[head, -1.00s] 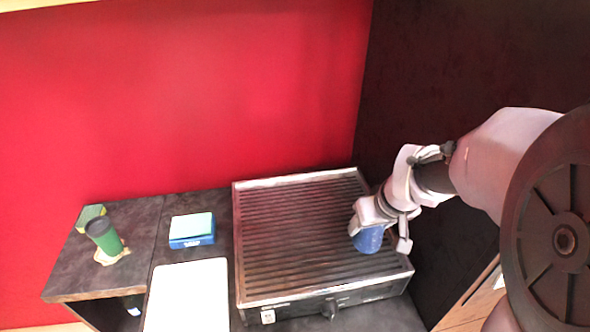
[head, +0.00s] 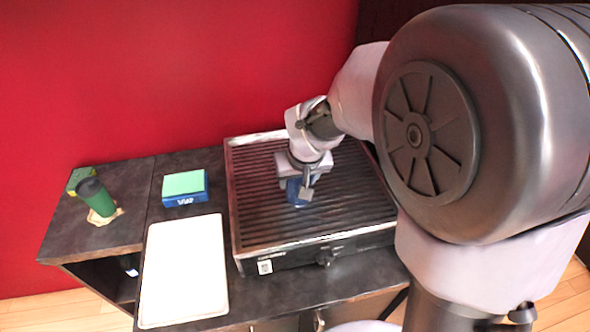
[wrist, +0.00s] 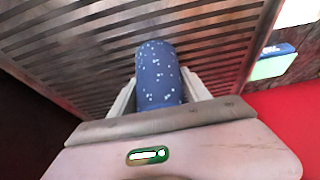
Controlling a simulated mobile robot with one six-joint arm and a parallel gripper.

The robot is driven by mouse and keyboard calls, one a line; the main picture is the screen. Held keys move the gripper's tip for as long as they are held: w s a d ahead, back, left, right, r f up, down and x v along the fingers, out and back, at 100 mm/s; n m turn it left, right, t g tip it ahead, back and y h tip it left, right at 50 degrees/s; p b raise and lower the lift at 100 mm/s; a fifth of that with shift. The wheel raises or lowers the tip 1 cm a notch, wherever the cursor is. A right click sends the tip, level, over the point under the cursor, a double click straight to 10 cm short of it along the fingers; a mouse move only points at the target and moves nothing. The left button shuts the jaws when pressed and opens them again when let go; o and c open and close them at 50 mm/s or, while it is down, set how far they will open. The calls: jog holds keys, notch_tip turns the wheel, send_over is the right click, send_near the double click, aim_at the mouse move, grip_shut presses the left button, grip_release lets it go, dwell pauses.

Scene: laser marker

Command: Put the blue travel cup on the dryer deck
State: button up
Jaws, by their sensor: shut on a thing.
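The blue travel cup (wrist: 158,75), speckled with white, is held between the fingers of my gripper (wrist: 158,90) in the wrist view. In the head view my gripper (head: 303,190) is over the middle of the dryer deck (head: 262,205), a ribbed dark metal top with a pale rim. Only a small part of the blue cup (head: 294,193) shows there, below and between the fingers. I cannot tell whether the cup touches the ribs. My gripper is shut on the cup.
A blue box with a green top (head: 185,188) and a white tray (head: 183,270) lie left of the deck. The deck around the cup is clear.

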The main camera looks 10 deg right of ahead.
jog(key=shift+f, duration=0.2)
jog(key=o, duration=1.5)
jog(key=s+r+m+p, duration=0.2)
jog(key=s+r+p, duration=0.2)
jog(key=s+r, duration=1)
jog(key=s+a+r+m+t+y, duration=0.1)
jog(key=s+a+r+m+y, duration=0.15)
jog(key=s, duration=0.55)
jog(key=shift+h, duration=0.25)
jog(key=f+b, duration=0.9)
jog(key=shift+d, duration=0.3)
